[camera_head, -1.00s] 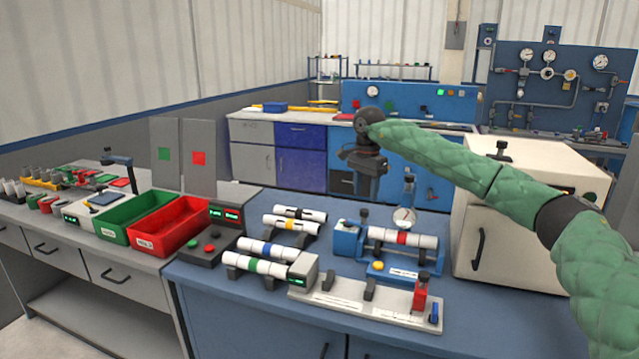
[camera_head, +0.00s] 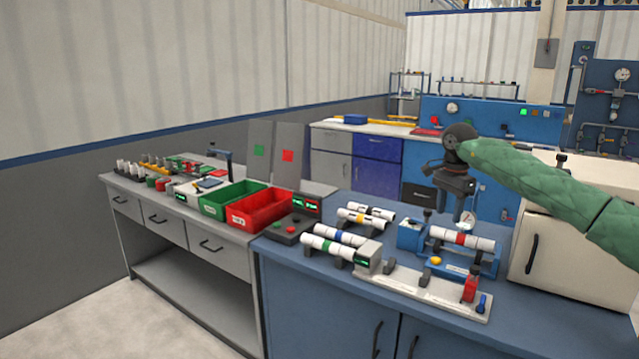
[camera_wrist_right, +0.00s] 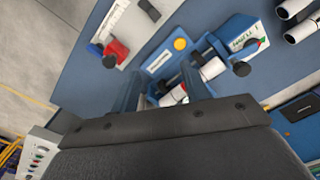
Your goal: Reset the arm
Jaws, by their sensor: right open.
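My right arm, in a green quilted sleeve (camera_head: 545,180), comes in from the right in the head view. My right gripper (camera_head: 459,207) hangs down, open and empty, above the back of the blue fixture. In the right wrist view its two fingers (camera_wrist_right: 165,92) stand apart over the blue fixture. The blue fixture (camera_head: 455,262) holds a white pipe with a red band (camera_head: 462,239). The pipe lies below the gripper, apart from it, and the fingers partly hide it in the wrist view. My left gripper is not in view.
Several banded pipes (camera_head: 332,248) lie on black supports on the blue bench (camera_head: 300,278). A grey test fixture (camera_head: 425,287) sits in front. Green (camera_head: 225,200) and red bins (camera_head: 258,212) stand left, a cream cabinet (camera_head: 535,240) right. Space above the bench's front is free.

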